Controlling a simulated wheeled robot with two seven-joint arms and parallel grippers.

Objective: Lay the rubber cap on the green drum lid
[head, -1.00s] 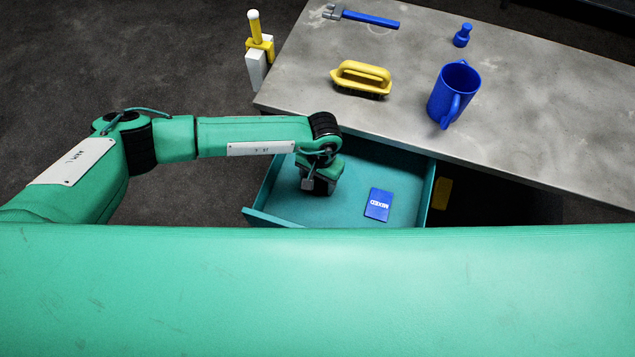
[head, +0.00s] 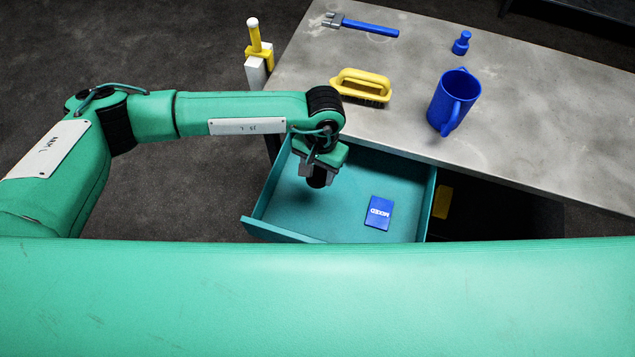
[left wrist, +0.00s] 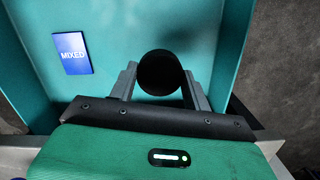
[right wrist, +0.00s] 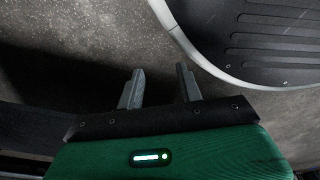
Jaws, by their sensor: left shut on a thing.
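The rubber cap (left wrist: 160,73) is a black round piece between the fingers of my left gripper (left wrist: 159,80) in the left wrist view. My left gripper (head: 318,172) is shut on it and holds it over the open teal drawer (head: 290,212); in the head view the dark cap (head: 318,180) shows just below the fingers. My right gripper (right wrist: 160,70) shows only in the right wrist view, open and empty, with its fingers apart above the dark floor. I see no green drum lid in any view.
A blue MIXED card (head: 378,213) lies in the drawer. On the grey table (head: 400,125) are a yellow brush (head: 362,85), a blue mug (head: 454,101), a blue-handled tool (head: 365,27) and a small blue piece (head: 461,43). A yellow-and-white holder (head: 257,55) stands left of the table.

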